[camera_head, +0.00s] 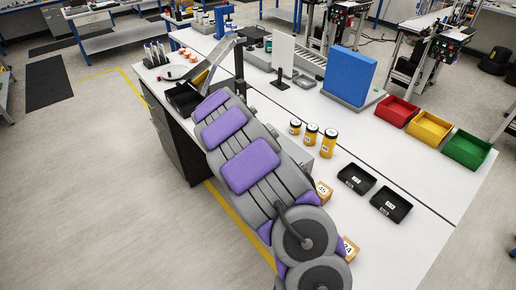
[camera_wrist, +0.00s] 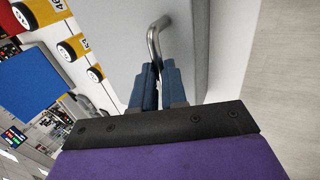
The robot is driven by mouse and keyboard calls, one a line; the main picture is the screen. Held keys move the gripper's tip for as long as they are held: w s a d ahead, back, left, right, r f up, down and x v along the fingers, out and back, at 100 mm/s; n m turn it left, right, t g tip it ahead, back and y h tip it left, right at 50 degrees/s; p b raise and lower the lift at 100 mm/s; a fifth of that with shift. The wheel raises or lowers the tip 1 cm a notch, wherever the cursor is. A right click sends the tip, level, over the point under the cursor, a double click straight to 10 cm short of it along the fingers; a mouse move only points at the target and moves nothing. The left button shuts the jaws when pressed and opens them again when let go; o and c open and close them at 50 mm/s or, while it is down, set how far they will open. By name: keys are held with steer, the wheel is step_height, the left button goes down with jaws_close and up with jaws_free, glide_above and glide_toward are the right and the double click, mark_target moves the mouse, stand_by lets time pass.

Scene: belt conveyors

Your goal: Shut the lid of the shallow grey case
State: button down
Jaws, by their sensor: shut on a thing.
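My gripper (camera_wrist: 160,72) has two blue fingers. They are closed together on a bent metal handle (camera_wrist: 153,38), which rises from between the fingertips. A smooth pale grey panel (camera_wrist: 207,45), which looks like part of the shallow grey case, lies just behind the handle in the wrist view. In the head view, a light grey face (camera_head: 298,150) shows just right of my arm and may be the same case. My arm covers most of it there, so how far the lid stands open cannot be told. My gripper is hidden in the head view.
Three yellow jars (camera_head: 311,134) stand right of the arm. Two black trays (camera_head: 356,178) and small cardboard boxes (camera_head: 323,191) lie nearer. Red, yellow and green bins (camera_head: 430,127) line the far right. A blue panel (camera_head: 350,75) stands behind.

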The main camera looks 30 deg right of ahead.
steer(key=shift+s+a+f, duration=0.15)
steer(key=shift+s+f, duration=0.05)
steer(key=shift+f, duration=0.2)
steer(key=c, duration=1.5)
jaws_free()
steer(key=shift+f, duration=0.1)
steer(key=o, duration=0.3)
steer(key=shift+w+a, duration=0.15)
steer(key=shift+o, duration=0.2)
steer(key=shift+r, duration=0.2)
steer(key=shift+r, duration=0.1)
steer(key=shift+a+r, duration=0.1)
steer(key=shift+r, duration=0.1)
steer(key=p+v, duration=0.1)
steer(key=v, duration=1.5)
steer(key=shift+a+r+p, duration=0.25)
steer(key=shift+r+p, duration=0.1)
steer(key=shift+p, duration=0.05)
